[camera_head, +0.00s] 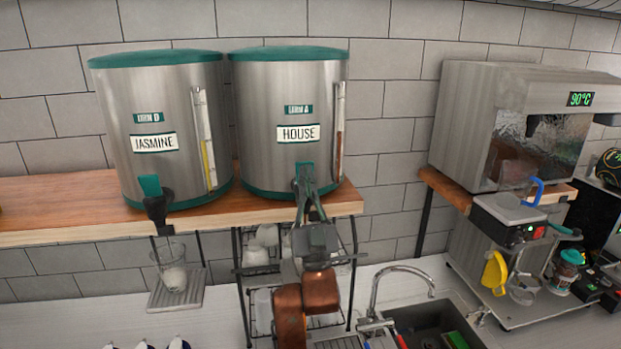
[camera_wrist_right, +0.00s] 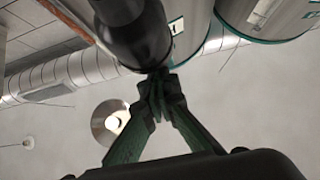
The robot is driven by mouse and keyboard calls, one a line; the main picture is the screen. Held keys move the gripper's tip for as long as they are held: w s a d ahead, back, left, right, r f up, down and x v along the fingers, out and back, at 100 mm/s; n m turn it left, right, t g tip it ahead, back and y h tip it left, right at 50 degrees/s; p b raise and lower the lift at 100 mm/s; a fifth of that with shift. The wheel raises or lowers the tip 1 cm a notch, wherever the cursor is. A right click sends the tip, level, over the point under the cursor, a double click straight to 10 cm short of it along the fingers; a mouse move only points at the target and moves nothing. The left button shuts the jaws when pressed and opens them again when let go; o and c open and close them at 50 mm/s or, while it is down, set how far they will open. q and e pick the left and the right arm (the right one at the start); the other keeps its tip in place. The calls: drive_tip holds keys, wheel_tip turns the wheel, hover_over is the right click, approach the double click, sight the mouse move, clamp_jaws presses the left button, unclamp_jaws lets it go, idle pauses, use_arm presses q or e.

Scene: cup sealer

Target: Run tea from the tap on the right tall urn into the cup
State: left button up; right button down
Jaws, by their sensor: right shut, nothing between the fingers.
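The right tall urn (camera_head: 275,95) is steel with teal bands and a HOUSE label. It stands on the wooden shelf. My right gripper (camera_head: 306,188) is shut and empty in front of its tap, hiding most of the tap. In the right wrist view the closed green fingertips (camera_wrist_right: 158,84) are right at the black tap (camera_wrist_right: 135,35); I cannot tell whether they touch. A clear cup (camera_head: 172,268) with whitish contents stands upright on a slatted tray, below the tap of the left urn, not the right one. My left gripper is not in view.
The left urn (camera_head: 155,100) is labelled JASMINE; its black tap (camera_head: 157,208) has a green lever. The slatted tray (camera_head: 178,299) is on the counter. A wire rack (camera_head: 258,268) stands under the shelf, behind my right arm. A sink faucet (camera_head: 398,268) and a sealing machine (camera_head: 510,207) are to the right.

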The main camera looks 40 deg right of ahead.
drive_tip(key=shift+w+d+r, duration=0.2)
drive_tip(key=shift+w+r, duration=0.2)
idle(0.4)
idle(5.5)
